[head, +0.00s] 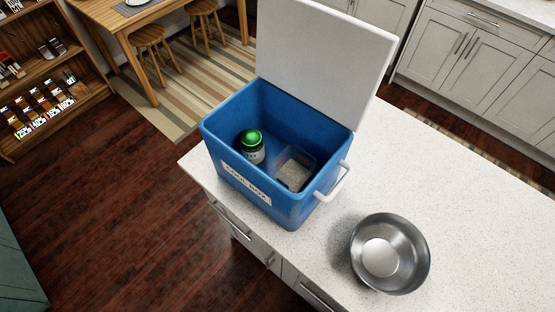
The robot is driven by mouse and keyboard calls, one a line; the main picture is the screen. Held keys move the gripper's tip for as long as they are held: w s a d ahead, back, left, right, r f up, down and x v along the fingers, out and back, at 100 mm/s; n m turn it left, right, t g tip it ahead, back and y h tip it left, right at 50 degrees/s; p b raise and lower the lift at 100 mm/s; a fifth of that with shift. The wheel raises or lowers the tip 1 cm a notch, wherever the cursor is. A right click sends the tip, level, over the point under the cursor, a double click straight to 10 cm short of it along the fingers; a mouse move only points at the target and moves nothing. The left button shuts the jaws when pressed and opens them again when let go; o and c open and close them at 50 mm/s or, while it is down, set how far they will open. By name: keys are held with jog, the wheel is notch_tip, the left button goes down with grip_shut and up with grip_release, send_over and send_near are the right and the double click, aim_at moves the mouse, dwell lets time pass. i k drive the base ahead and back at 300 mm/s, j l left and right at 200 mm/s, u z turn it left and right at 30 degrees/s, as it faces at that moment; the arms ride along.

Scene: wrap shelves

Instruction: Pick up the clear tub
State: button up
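The clear tub (293,171) lies inside a blue box (235,172) on the white speckled counter. It is see-through with pale contents, and sits on the box floor in the right part, near the handle side. A jar with a green lid (251,142) stands in the same box, to the left of the tub. The box's white lid (325,62) stands open at the back. The front wall of the box carries a label. My gripper is not in view.
A steel bowl (390,254) stands on the counter to the right of the box. A white handle (333,183) sticks out from the box's right side. The counter (455,190) behind and right of the bowl is clear. Wooden shelves (40,75) stand at the far left.

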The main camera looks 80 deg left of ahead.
aim_at(294, 168)
jog(key=k+j+u, duration=0.1)
jog(key=u, duration=0.35)
jog(key=k+j+u, duration=0.1)
jog(key=u, duration=0.3)
jog(key=j+u, duration=0.2)
jog(key=u, duration=1.15)
jog(key=i+j+z, duration=0.4)
jog(key=k+j, duration=0.05)
